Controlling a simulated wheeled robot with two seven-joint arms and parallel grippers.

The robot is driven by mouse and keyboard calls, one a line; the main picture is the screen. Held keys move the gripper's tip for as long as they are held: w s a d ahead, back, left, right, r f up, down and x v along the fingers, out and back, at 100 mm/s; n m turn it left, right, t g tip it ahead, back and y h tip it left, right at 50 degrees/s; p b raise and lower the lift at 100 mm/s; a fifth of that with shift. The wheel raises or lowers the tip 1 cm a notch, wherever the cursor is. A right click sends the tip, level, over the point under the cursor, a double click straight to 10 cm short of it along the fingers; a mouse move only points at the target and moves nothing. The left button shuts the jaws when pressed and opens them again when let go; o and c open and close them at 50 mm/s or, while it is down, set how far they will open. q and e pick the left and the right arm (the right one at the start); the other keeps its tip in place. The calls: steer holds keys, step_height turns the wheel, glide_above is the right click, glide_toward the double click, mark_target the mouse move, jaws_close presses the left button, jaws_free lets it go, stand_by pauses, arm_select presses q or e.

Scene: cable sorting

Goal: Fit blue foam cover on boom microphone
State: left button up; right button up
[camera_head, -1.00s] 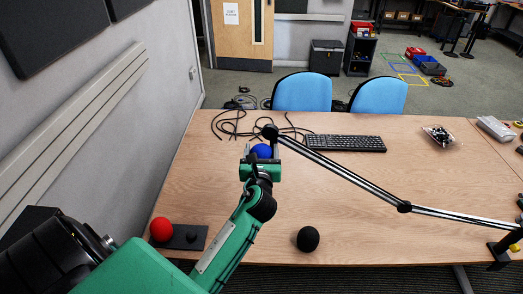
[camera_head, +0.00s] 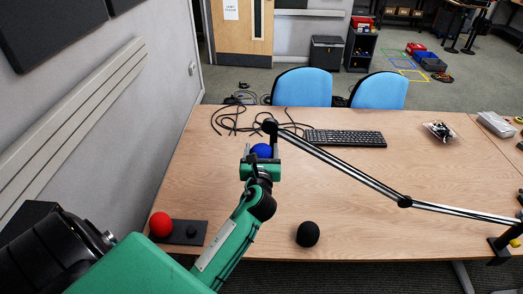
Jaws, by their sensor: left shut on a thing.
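The blue foam cover (camera_head: 262,150) is between the fingers of my left gripper (camera_head: 262,157), which is shut on it. The boom microphone arm (camera_head: 350,175) runs from a clamp at the right table edge, through a middle joint, up to a dark end (camera_head: 270,126). The blue cover is just below this dark end. Whether they touch, and where the microphone itself is, I cannot tell, as the gripper and boom end overlap here. My right gripper is not in view.
A red foam ball (camera_head: 160,224) and a small black piece sit on a dark tray (camera_head: 199,240) at the front left. A black foam ball (camera_head: 308,234) lies at the front. A keyboard (camera_head: 345,138), loose black cables (camera_head: 232,120) and a clear bag (camera_head: 438,131) lie farther back.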

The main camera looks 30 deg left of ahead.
arm_select(q)
steer(key=shift+f+b, duration=0.4)
steer(key=shift+f, duration=0.4)
stand_by(0.4)
steer(key=o, duration=1.3)
steer(key=shift+c, duration=0.2)
steer(key=shift+r, duration=0.1)
step_height(320, 180, up, 7)
steer(key=p, duration=0.8)
